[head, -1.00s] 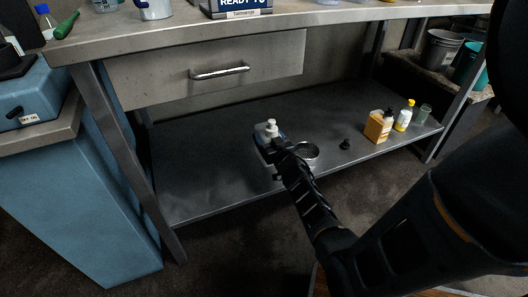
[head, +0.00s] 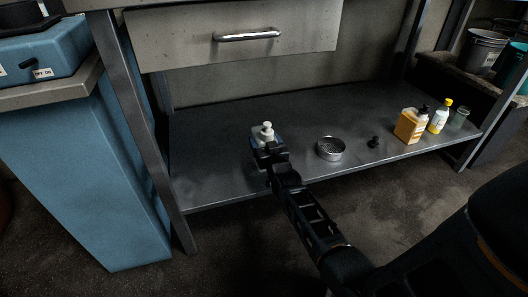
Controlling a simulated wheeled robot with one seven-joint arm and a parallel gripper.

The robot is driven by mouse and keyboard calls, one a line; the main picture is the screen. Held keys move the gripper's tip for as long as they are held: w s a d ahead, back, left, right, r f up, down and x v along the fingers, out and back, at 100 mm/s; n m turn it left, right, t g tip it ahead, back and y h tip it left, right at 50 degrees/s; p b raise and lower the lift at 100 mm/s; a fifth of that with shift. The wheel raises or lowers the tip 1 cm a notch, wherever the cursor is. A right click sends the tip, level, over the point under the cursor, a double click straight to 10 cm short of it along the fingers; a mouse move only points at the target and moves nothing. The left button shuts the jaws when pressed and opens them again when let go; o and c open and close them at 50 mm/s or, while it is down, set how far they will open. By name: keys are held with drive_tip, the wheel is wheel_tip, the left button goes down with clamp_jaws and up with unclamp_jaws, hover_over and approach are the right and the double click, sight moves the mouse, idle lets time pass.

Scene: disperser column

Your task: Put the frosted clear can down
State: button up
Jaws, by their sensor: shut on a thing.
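The frosted clear can (head: 267,132) has a white pump-like top and a bluish, see-through body. It is in the middle of the head view, over the lower shelf (head: 220,180) of the metal bench. My gripper (head: 267,152) is in front of it, shut on the can and hiding much of its lower body. The can looks upright. I cannot tell whether its base touches the shelf.
On the shelf to the right are a round metal sieve-like dish (head: 331,149), a small black knob-like piece (head: 374,142), an orange bottle (head: 410,125), a yellow-and-white bottle (head: 440,117) and a greenish glass (head: 459,118). The shelf's left part is clear. A drawer (head: 235,35) hangs above.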

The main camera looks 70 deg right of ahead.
sight(260, 142)
drive_tip(key=shift+w+f+b, duration=0.1)
drive_tip(key=shift+f+b, duration=1.2)
drive_tip(key=shift+f, duration=0.75)
